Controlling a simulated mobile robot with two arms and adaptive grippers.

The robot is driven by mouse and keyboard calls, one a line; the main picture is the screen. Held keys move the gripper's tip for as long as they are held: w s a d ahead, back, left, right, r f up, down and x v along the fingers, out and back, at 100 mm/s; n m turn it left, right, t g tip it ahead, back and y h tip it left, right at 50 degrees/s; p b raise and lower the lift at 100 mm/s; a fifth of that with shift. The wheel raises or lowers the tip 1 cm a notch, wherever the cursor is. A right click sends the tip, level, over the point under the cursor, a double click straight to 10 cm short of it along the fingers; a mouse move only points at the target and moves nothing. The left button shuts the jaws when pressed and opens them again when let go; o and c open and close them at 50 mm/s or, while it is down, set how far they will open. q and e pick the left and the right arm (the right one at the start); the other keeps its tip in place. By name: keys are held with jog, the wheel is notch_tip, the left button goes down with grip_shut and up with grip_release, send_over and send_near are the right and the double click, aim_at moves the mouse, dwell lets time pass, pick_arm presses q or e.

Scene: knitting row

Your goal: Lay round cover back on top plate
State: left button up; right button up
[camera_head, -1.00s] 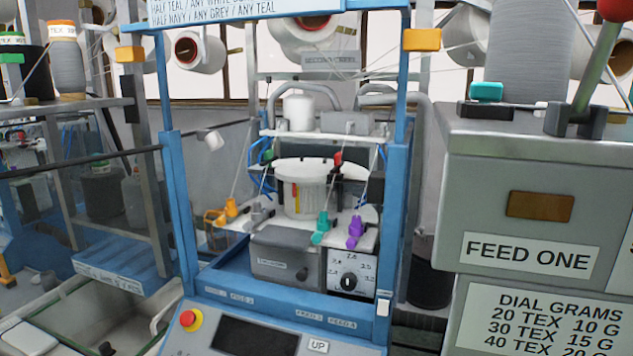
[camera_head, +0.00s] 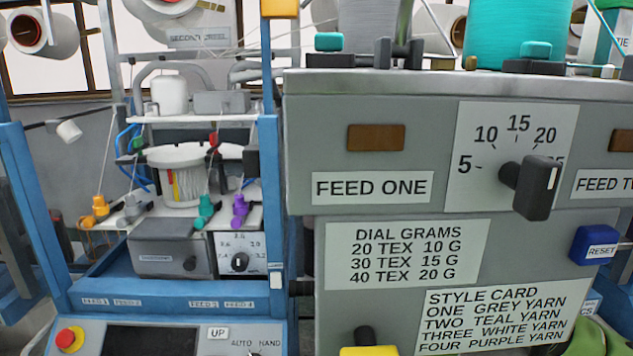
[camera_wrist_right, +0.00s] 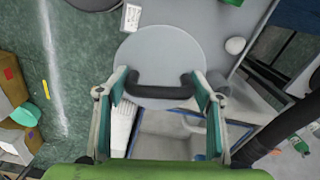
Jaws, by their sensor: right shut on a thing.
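My right gripper (camera_wrist_right: 160,92) is shut on the black bar handle (camera_wrist_right: 150,92) of a round grey cover (camera_wrist_right: 158,54) in the right wrist view. The cover is a flat light-grey disc, its near edge partly hidden by the handle and fingers. I cannot tell its height above what lies below. In the head view a white round plate (camera_head: 186,154) tops the ribbed cylinder of the blue-framed knitting machine. I cannot tell whether this is the top plate. The cover and right gripper are not clear in the head view. My left gripper is not in view.
A large grey feed cabinet (camera_head: 400,195) with a black dial (camera_head: 530,187) and blue reset button (camera_head: 597,244) stands right of the machine. Blue posts (camera_head: 268,160) frame the machine. Orange, grey, teal and purple yarn guides stand before the cylinder. Green floor (camera_wrist_right: 65,45) shows in the wrist view.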

jog(key=n, duration=0.3)
jog(key=s+n, duration=0.1)
jog(key=shift+d+r+b, duration=0.2)
jog(key=shift+d+b, duration=0.15)
jog(key=shift+d, duration=0.05)
jog(key=n, duration=0.3)
jog(key=s+n, duration=0.1)
jog(key=shift+d+r+n+b, duration=0.25)
jog(key=shift+d+n+b, duration=0.05)
jog(key=shift+b, duration=0.1)
jog(key=n, duration=0.2)
jog(key=s+n, duration=0.1)
jog(key=n, duration=0.1)
jog(key=d+n+b, duration=0.1)
jog(key=n, duration=0.1)
jog(key=shift+s+r, duration=0.35)
jog(key=shift+r, duration=0.05)
